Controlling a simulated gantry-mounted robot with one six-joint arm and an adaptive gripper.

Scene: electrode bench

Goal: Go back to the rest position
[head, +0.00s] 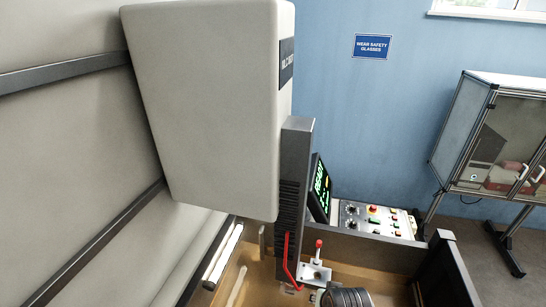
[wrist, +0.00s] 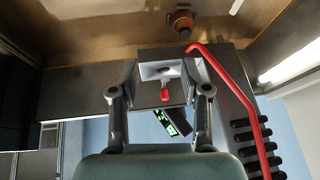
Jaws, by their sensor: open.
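My gripper (wrist: 161,78) shows in the wrist view with its two grey fingers spread apart. I see nothing held between them. Beyond the gap is a pale bracket (wrist: 160,70) with a red-tipped lever (wrist: 165,94); I cannot tell how far they are from the fingers. In the head view the red-knobbed lever (head: 319,245) stands upright on its plate (head: 317,273) near the bottom. My gripper's fingers cannot be made out in the head view.
A red bent pipe (wrist: 236,88) runs close to the right finger. A large beige machine head (head: 205,100) and dark column (head: 295,190) stand by the lever. A lit screen (head: 321,188), control panel (head: 376,218) and glass cabinet (head: 492,150) are to the right.

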